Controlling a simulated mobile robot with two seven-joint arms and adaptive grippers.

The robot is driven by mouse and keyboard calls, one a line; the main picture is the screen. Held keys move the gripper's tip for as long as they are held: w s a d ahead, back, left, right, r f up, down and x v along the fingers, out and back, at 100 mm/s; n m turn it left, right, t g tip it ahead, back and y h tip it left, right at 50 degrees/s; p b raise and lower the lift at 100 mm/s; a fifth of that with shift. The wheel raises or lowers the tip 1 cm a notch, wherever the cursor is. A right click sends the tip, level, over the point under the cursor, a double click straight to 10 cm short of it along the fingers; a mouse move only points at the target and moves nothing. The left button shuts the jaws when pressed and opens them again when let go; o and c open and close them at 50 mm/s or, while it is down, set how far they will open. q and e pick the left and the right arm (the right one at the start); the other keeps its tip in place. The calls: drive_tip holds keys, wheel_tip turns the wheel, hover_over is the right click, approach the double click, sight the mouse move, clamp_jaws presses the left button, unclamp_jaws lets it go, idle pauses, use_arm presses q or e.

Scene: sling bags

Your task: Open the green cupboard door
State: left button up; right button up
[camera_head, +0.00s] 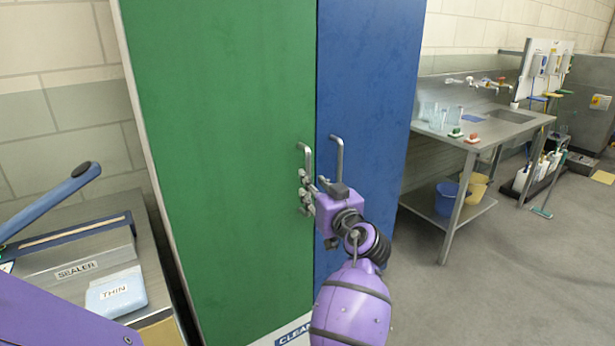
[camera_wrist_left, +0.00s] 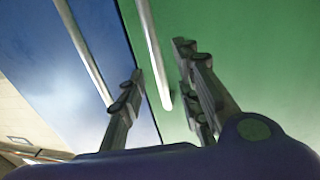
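The green cupboard door (camera_head: 225,140) is shut in the head view, its front level with the blue door beside it. Its metal bar handle (camera_head: 308,160) stands upright near its right edge. My left gripper (camera_head: 306,194) is at the lower part of this handle. In the left wrist view, the open fingers (camera_wrist_left: 158,88) stand on either side of the green door's handle (camera_wrist_left: 154,55), with gaps visible beside the bar. The gripper body hides part of the handle area in the head view. My right gripper is not in view.
The blue door (camera_head: 370,80) has its own bar handle (camera_head: 338,155) close to the right. A steel bench (camera_head: 95,262) with a sealer and a pale blue box (camera_head: 115,292) stands left of the cupboard. A sink table (camera_head: 480,130) stands right; floor between is clear.

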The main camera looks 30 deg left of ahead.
use_arm(q)
drive_tip(key=x, duration=0.5)
drive_tip(key=shift+d+p, duration=0.1)
drive_tip(key=shift+p, duration=0.3)
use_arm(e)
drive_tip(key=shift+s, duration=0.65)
use_arm(q)
drive_tip(key=shift+c, duration=0.2)
clamp_jaws()
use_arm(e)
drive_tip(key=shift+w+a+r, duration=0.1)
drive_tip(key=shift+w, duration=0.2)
